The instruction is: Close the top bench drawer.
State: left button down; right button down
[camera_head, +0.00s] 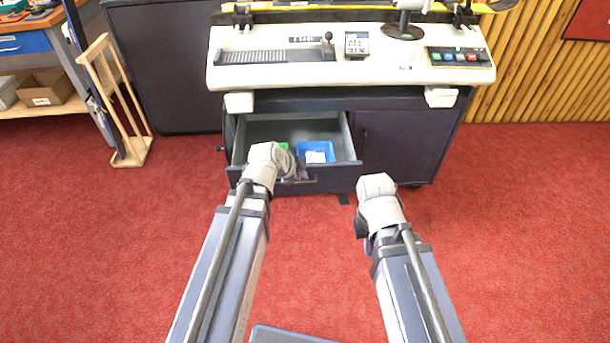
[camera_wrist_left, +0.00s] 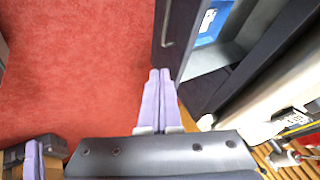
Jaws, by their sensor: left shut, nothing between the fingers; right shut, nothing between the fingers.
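The top bench drawer (camera_head: 335,176) is pulled out below the white machine bench, its dark front facing me and its grey inside showing. A blue tray (camera_head: 316,151) and a green item lie in it. In the left wrist view the drawer front (camera_wrist_left: 182,38) has a thin bar handle (camera_wrist_left: 168,27). My left gripper (camera_wrist_left: 160,75) is shut and empty, its pale purple fingertips close to the end of the drawer front; I cannot tell if they touch. In the head view my left wrist hides part of the drawer. My right gripper (camera_wrist_left: 33,160) seems shut, mostly hidden by its wrist.
The white machine (camera_head: 270,72) with levers and buttons sits above the drawer. A dark cabinet door (camera_head: 400,145) is right of the drawer. A wooden rack (camera_head: 134,150) and a shelf with a cardboard box (camera_head: 46,88) stand left. Red floor in front is clear.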

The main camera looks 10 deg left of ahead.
aim_at(312, 172)
pick_arm(q)
jog(key=w+f+b, duration=0.4)
jog(key=w+f, duration=0.1)
jog(key=w+d+f+b, duration=0.1)
jog(key=w+f+b, duration=0.1)
jog(key=w, duration=0.1)
jog(key=shift+w+d+f+b, duration=0.1)
jog(key=shift+f+b, duration=0.05)
jog(key=shift+b, duration=0.2)
jog(key=shift+w, duration=0.4)
jog(key=w+a, duration=0.3)
jog(key=w, duration=0.9)
jog(key=w+a, duration=0.4)
jog(key=w, duration=0.8)
jog(key=shift+w+a, duration=0.2)
jog(key=shift+w, duration=0.2)
